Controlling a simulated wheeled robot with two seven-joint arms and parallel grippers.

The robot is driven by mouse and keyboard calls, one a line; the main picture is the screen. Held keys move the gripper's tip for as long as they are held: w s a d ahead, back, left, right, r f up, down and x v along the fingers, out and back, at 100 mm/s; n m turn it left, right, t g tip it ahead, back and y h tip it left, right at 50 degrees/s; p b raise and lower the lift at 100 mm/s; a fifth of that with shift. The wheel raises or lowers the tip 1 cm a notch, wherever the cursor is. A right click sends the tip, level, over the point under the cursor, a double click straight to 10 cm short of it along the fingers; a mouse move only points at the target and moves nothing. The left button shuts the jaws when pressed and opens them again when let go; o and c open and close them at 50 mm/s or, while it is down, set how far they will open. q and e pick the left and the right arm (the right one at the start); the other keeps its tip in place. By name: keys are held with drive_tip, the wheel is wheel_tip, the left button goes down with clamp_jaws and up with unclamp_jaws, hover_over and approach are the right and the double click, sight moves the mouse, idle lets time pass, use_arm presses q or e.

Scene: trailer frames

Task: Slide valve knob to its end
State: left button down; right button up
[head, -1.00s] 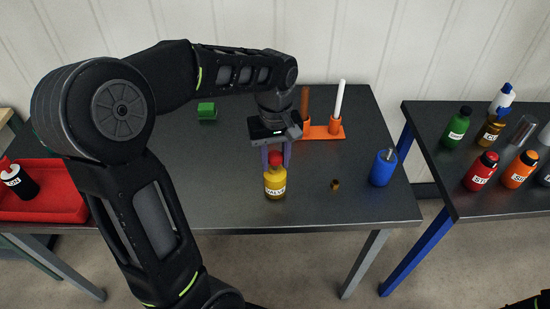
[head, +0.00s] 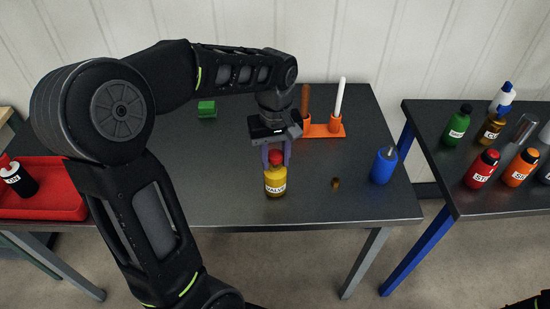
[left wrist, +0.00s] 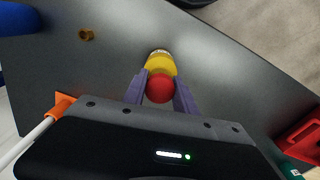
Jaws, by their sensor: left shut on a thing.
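A yellow bottle (head: 275,184) with a white label reading "VALVE" and a red cap (head: 276,158) stands upright on the dark table (head: 230,214). My left gripper (head: 276,154) points down from above, its purple fingers on either side of the red cap and shut on it. In the left wrist view the red cap (left wrist: 160,88) sits between the fingertips (left wrist: 160,92), with the yellow body (left wrist: 160,63) beyond it.
A small brass piece (head: 335,183) and a blue bottle (head: 384,165) stand right of the yellow bottle. An orange holder (head: 323,130) with a brown and a white rod is behind. A green block (head: 206,109) and red tray (head: 60,190) are left. Another table (head: 480,207) holds several bottles.

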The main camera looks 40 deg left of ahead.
sight(277, 154)
use_arm(q)
drive_tip(key=shift+s+d+f, duration=0.1)
drive_tip(key=shift+s+f, duration=0.2)
drive_tip(key=shift+f, duration=0.55)
drive_tip(key=c, duration=0.9)
unclamp_jaws()
drive_tip(key=shift+f, duration=0.1)
drive_tip(key=r, duration=0.6)
drive_tip(key=r+b, duration=0.1)
drive_tip(key=r, duration=0.2)
drive_tip(key=shift+w+d+r, duration=0.1)
drive_tip(key=shift+w+r, duration=0.25)
